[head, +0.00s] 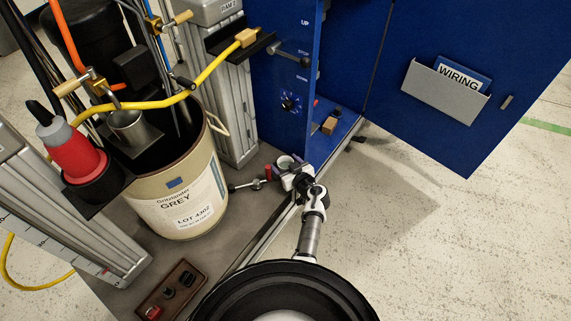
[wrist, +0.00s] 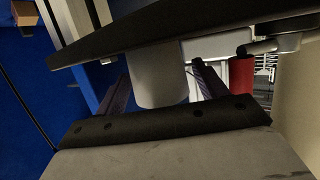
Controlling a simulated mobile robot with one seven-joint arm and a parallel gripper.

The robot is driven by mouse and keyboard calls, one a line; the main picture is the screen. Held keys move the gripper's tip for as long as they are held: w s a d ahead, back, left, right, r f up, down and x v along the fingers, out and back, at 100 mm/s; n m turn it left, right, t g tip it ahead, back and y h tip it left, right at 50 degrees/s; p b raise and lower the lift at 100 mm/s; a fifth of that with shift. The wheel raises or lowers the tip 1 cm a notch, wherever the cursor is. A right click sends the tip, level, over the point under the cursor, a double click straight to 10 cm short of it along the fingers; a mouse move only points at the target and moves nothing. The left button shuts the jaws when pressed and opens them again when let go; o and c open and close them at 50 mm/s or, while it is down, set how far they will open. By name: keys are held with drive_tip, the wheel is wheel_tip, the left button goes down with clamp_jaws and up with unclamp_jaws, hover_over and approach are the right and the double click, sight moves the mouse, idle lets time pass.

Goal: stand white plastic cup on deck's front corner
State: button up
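The white plastic cup (wrist: 159,78) looks pale grey in shade in the wrist view. It sits between the fingers of my gripper (wrist: 162,78), which lie close on both sides, so the gripper appears shut on it. Its far end is hidden by a dark slab-like edge. In the head view the cup's round rim (head: 284,162) shows small, partly hidden by my gripper (head: 289,176), at the right edge of the grey deck (head: 236,245). I cannot tell whether the cup touches the deck.
A red-capped part (head: 268,172) and a small lever (head: 247,185) are just left of my gripper. The beige drum (head: 178,205) stands farther left. The blue cabinet (head: 285,100) rises behind, with its open door (head: 470,50) to the right. A switch box (head: 171,290) is at the deck's near end.

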drive_tip(key=shift+r, duration=0.15)
drive_tip(key=p+v, duration=0.3)
drive_tip(key=v, duration=0.9)
drive_tip(key=shift+d, duration=0.1)
